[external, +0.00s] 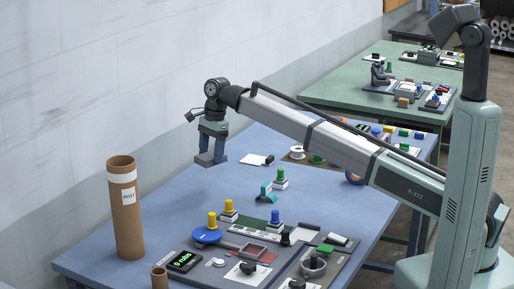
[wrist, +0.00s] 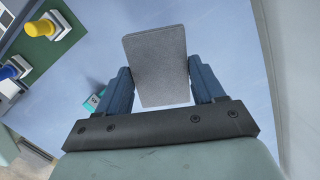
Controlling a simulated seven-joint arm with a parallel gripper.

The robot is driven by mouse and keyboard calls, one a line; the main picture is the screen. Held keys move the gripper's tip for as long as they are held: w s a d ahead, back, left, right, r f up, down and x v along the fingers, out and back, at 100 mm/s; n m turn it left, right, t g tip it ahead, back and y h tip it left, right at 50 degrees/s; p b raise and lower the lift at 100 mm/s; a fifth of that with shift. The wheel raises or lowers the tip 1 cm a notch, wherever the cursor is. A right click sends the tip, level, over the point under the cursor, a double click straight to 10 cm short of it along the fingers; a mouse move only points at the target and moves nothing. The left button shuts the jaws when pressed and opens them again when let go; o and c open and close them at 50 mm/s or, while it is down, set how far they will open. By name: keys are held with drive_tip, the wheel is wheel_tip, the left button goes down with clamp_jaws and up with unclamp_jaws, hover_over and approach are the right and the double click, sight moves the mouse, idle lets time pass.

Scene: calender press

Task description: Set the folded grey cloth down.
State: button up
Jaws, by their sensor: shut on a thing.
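The folded grey cloth (wrist: 157,65) is a flat grey block between the two blue fingers of my gripper (wrist: 160,88) in the wrist view. My gripper is shut on it. In the external view my gripper (external: 210,160) hangs above the back part of the blue table (external: 165,200), apart from its surface.
A tall brown cardboard tube (external: 126,215) stands at the table's left. The table's back left is clear.

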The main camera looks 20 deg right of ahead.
sight(212, 191)
drive_tip(key=shift+w+d+f, duration=0.1)
drive_tip(key=shift+w+d, duration=0.1)
drive_tip(key=shift+d, duration=0.15)
drive_tip(key=shift+f, duration=4.95)
drive_tip(key=shift+f, duration=0.1)
drive_tip(key=o, duration=1)
drive_tip(key=r, duration=0.4)
drive_tip(key=d+r, duration=0.1)
drive_tip(key=r, duration=0.7)
drive_tip(key=shift+w+d+r, duration=0.1)
drive_tip(key=shift+w+d, duration=0.2)
